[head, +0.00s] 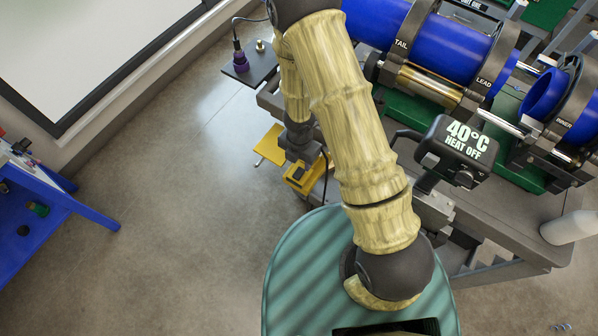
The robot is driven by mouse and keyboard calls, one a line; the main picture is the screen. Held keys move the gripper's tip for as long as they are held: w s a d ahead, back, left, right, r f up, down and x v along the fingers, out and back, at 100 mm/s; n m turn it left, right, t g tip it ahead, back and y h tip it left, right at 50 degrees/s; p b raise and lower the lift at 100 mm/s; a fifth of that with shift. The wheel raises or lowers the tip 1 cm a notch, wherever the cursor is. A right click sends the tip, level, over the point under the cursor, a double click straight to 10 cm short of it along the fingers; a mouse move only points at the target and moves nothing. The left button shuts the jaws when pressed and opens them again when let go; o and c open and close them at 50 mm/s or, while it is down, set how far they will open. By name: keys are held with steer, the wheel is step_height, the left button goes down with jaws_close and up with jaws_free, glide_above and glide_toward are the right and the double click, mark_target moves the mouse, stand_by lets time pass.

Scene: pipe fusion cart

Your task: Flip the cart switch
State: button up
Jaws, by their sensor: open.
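My gripper (302,166) is the dark end of my arm, hanging wrist-down at the left side of the pipe fusion cart (500,236). It is open and holds nothing that I can see. Its fingertips are hard to make out against the yellow parts around it. A yellow plate (270,145) lies just left of it, and a yellow block (305,180) is just below it in the picture. I cannot tell which part is the cart switch. A dark side plate (238,72) at the cart's upper left carries a purple knob-like part with a cable and a small brass-coloured post.
A black display (458,150) reads "40°C HEAT OFF". Blue pipes (445,45) sit in clamps marked TAIL, LEAD and INNER. A white bottle (570,228) stands at the cart's right. A blue bench (40,205) is at far left. The floor between is clear.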

mark_target(299, 172)
step_height(299, 172, down, 6)
steer(key=b, duration=0.4)
steer(key=shift+f+b, duration=0.25)
steer(key=shift+b, duration=0.05)
steer(key=c, duration=1)
